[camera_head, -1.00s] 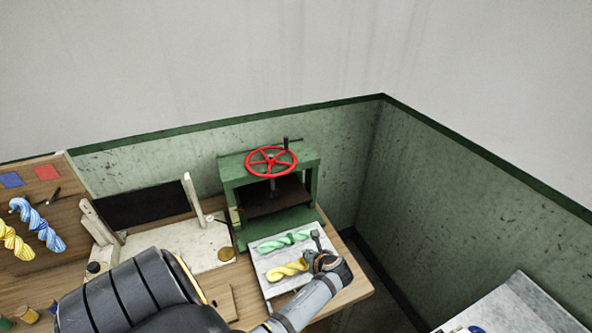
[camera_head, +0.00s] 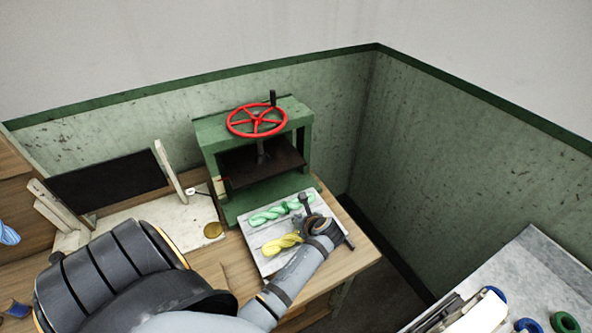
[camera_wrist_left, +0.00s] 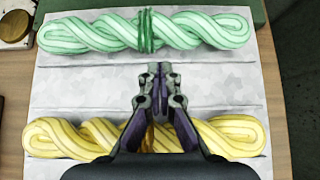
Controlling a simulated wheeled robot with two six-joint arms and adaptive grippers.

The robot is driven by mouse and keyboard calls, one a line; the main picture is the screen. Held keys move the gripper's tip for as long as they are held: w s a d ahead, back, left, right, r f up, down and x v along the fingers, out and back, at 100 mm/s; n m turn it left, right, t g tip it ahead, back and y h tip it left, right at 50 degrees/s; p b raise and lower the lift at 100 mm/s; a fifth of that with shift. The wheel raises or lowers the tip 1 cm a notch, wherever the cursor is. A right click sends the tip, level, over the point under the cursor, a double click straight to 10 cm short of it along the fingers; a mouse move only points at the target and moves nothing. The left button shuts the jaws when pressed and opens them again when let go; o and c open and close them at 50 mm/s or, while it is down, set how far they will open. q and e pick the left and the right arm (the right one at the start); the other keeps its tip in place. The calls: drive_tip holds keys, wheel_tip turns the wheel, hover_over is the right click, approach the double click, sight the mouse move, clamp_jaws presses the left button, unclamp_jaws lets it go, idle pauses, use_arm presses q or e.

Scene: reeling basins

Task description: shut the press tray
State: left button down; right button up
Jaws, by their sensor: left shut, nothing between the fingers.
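The press tray (camera_head: 262,264) is a pale grey slab, drawn out in front of the green press (camera_head: 212,160). A green skein (camera_head: 270,216) lies towards its press side and a yellow skein (camera_head: 276,245) nearer me. My left gripper (camera_head: 306,203) is shut and empty, over the tray's right part in the head view. In the left wrist view its fingertips (camera_wrist_left: 154,68) show between the green skein (camera_wrist_left: 90,33) and the yellow skein (camera_wrist_left: 60,138). They cover part of the yellow one. I cannot tell whether they touch the tray. My right gripper is not in view.
The press has a red handwheel (camera_head: 257,121) and a dark plate (camera_head: 270,166). A white-framed dark board (camera_head: 108,186) stands left of it. A grey-topped table (camera_head: 530,262) with coloured rings is at the lower right, across a floor gap.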

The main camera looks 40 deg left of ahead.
sight(287, 203)
use_arm(q)
drive_tip(key=shift+a+r, duration=0.15)
drive_tip(key=shift+a, duration=0.05)
drive_tip(key=w+a, duration=0.1)
drive_tip(key=a, duration=0.1)
drive_tip(key=a+p, duration=0.1)
drive_tip(key=a, duration=0.1)
drive_tip(key=w+a+p, duration=0.1)
drive_tip(key=shift+w+a+r, duration=0.2)
drive_tip(key=shift+w+a, duration=0.1)
drive_tip(key=shift+a, duration=0.1)
drive_tip(key=w+a, duration=0.1)
drive_tip(key=a, duration=0.1)
drive_tip(key=w+a, duration=0.1)
drive_tip(key=a, duration=0.4)
drive_tip(key=shift+w+f+p, duration=0.35)
drive_tip(key=shift+w, duration=0.05)
drive_tip(key=shift+r, duration=0.1)
